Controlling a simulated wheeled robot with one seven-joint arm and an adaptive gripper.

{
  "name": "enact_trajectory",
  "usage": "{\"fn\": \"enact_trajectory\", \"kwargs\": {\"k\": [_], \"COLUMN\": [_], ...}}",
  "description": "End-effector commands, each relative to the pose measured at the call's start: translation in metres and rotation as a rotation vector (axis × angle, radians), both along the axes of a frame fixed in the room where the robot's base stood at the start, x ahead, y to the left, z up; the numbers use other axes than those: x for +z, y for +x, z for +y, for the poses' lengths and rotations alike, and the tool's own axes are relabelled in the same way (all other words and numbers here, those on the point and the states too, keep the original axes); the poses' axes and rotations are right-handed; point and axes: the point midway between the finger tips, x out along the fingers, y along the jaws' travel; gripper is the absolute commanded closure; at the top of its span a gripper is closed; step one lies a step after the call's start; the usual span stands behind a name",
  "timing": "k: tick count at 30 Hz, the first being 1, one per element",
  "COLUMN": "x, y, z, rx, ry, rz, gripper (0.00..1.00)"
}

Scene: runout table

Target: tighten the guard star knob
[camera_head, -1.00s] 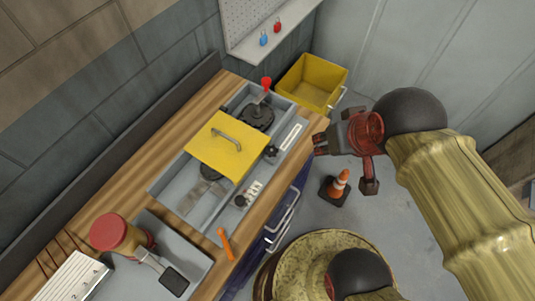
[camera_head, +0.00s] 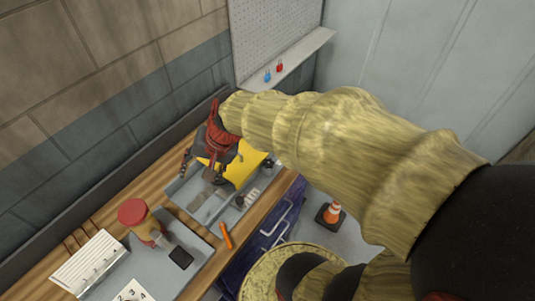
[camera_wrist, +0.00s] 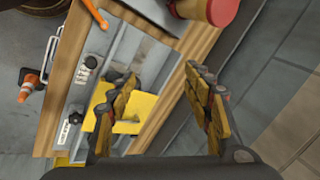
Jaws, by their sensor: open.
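The yellow guard plate (camera_head: 240,168) sits over the grey machine bed on the bench, partly covered by my arm and gripper. In the wrist view the guard (camera_wrist: 138,108) shows behind and between my fingers. A small black knob (camera_wrist: 75,117), which looks like the star knob, is beside the guard near a white scale plate; it also shows in the head view (camera_head: 268,163). My gripper (camera_wrist: 162,75) is open and empty. In the head view my gripper (camera_head: 205,172) is above the bed at the guard's left side, apart from the knob. The guard's handle is hidden in the head view.
A round black dial (camera_wrist: 91,62) sits by white labels on the bed. An orange-handled tool (camera_head: 226,236) lies on the bench edge. A traffic cone (camera_head: 331,212) is on the floor. A wall and pegboard (camera_head: 275,35) stand behind.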

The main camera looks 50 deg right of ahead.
Motion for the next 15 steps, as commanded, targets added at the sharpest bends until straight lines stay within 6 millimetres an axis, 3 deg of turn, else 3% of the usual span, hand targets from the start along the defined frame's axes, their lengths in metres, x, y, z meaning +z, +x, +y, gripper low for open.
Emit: {"fn": "enact_trajectory", "kwargs": {"k": [3,8,11,15], "x": [-0.003,-0.027,-0.048,-0.085], "y": [0.028,0.048,0.046,0.024], "z": [-0.043,-0.111,-0.158,-0.219], "rx": [-0.312,-0.748,-1.035,-1.429], "ry": [0.168,0.372,0.487,0.623], "rz": [0.054,0.108,0.142,0.186], "gripper": [0.50,0.50,0.50,0.50]}}
